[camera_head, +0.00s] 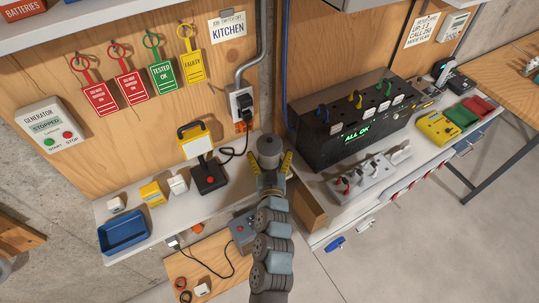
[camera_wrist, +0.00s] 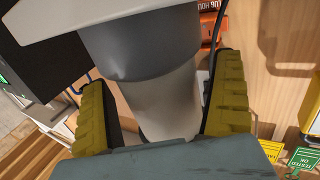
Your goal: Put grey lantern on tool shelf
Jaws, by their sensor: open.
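The grey lantern (camera_head: 268,148), an upright grey cylinder, is at the right end of the white shelf (camera_head: 137,197) under the wooden panel. My gripper (camera_head: 269,163) is at the lantern with its yellow fingers apart on either side. In the wrist view the lantern (camera_wrist: 150,62) fills the space between the open fingers (camera_wrist: 163,95), with a darker grey band and a paler part. A white surface lies at its far end. I cannot tell whether the fingers touch it. Which surface is the tool shelf is not labelled.
A yellow work lamp (camera_head: 195,140) and a blue tray (camera_head: 123,231) stand on the left shelf. A black power box (camera_head: 350,130) and a power strip (camera_head: 372,178) are to the right. A socket with a cable (camera_head: 241,103) is close behind the lantern.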

